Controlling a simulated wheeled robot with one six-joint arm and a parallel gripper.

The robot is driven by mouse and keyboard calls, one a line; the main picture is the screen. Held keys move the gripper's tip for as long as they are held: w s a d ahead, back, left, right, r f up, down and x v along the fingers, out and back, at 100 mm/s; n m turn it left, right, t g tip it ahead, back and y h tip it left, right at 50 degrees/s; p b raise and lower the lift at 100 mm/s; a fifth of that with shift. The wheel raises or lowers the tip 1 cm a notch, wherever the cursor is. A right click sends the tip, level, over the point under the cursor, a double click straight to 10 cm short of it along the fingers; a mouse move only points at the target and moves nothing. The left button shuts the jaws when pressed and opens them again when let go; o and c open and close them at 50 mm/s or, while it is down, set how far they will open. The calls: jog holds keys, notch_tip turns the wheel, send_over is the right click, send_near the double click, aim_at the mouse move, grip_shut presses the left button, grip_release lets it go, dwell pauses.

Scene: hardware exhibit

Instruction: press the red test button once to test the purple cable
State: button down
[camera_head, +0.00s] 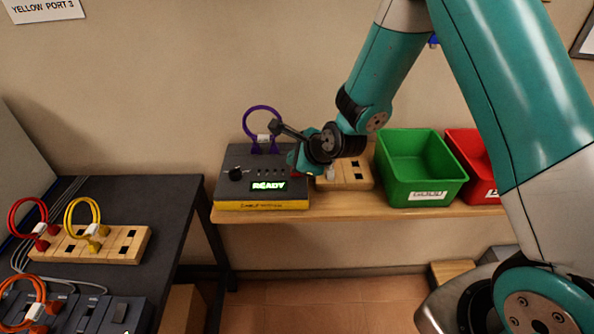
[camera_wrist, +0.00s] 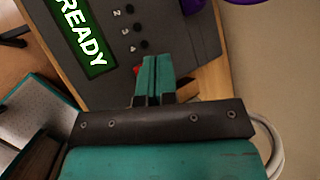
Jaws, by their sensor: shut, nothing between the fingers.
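The dark tester box (camera_head: 230,188) with a yellow front edge sits on the wooden shelf, and its green display (camera_head: 268,186) reads READY. The purple cable (camera_head: 262,107) stands in a loop at the box's back, its ends at the box. My gripper (camera_head: 294,160) is shut and empty, at the box's right side. In the wrist view the shut fingertips (camera_wrist: 152,58) are over the box face. A bit of the red test button (camera_wrist: 137,70) shows beside the fingers, which hide the rest. I cannot tell whether they touch it. The display (camera_wrist: 85,35) also shows there.
A wooden socket block (camera_head: 346,176), a green bin (camera_head: 421,170) and a red bin (camera_head: 474,160) stand right of the tester on the shelf (camera_head: 400,207). A dark table (camera_head: 130,198) at left holds red, yellow and orange cables.

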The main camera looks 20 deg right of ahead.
jog(key=shift+f, duration=0.1)
dwell(0.7)
jog(key=shift+f+b, duration=0.3)
jog(key=shift+f+b, duration=0.3)
jog(key=shift+f, duration=0.15)
dwell(0.6)
jog(key=shift+r+p, duration=0.75)
jog(key=shift+r, duration=0.15)
jog(key=shift+r+p, duration=2)
jog(key=shift+r, duration=0.45)
